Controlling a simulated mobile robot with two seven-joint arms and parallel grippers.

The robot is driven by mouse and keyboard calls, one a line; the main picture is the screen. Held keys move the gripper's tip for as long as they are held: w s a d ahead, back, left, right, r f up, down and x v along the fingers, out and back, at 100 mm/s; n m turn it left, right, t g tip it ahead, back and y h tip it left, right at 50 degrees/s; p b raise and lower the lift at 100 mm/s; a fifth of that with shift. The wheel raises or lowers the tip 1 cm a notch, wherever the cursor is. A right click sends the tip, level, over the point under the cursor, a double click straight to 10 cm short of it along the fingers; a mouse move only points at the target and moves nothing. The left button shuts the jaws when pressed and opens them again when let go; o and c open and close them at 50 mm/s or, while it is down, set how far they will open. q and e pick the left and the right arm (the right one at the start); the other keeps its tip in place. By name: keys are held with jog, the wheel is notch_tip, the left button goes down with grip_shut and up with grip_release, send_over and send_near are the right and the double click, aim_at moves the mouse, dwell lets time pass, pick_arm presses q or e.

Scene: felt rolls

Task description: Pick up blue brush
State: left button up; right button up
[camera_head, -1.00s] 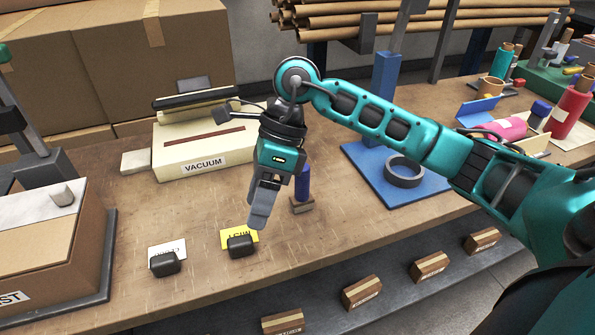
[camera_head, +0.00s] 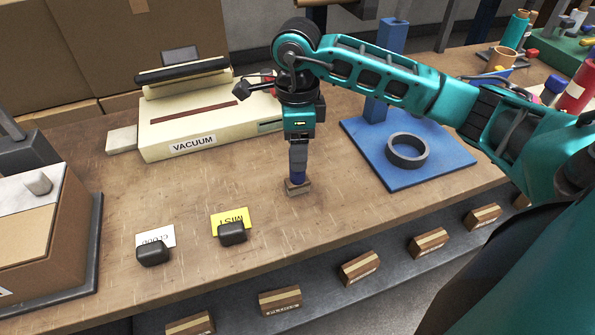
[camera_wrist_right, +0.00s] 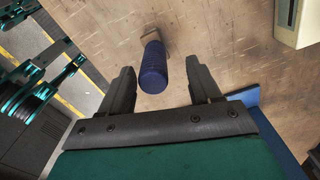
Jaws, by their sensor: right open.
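The blue brush (camera_head: 298,179) stands upright on the wooden table, with a blue handle and a tan base (camera_head: 297,188). In the right wrist view, its ribbed blue handle (camera_wrist_right: 153,68) points toward the camera, between the finger tips. My right gripper (camera_head: 298,160) is right above the brush in the head view and hides the upper part of its handle. In the right wrist view, my right gripper (camera_wrist_right: 162,80) is open, with a finger on each side of the handle and gaps visible. My left gripper is not in view.
A cream vacuum box (camera_head: 190,150) stands at back left. A blue plate (camera_head: 400,180) with a dark ring (camera_head: 408,150) is right of the brush. Yellow (camera_head: 230,217) and white (camera_head: 160,236) cards with dark blocks lie at front left. Wooden blocks (camera_head: 360,268) line the lower ledge.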

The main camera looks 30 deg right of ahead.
jog(key=f, duration=0.4)
jog(key=shift+s+a+f, duration=0.1)
jog(key=shift+s+f, duration=0.1)
jog(key=shift+s, duration=0.2)
jog(key=shift+f, duration=0.5)
jog(key=c, duration=1.1)
jog(key=shift+c, duration=0.2)
jog(key=shift+w+r, duration=0.1)
jog(key=shift+r, duration=0.05)
notch_tip(320, 180, up, 20)
jog(key=p, duration=0.2)
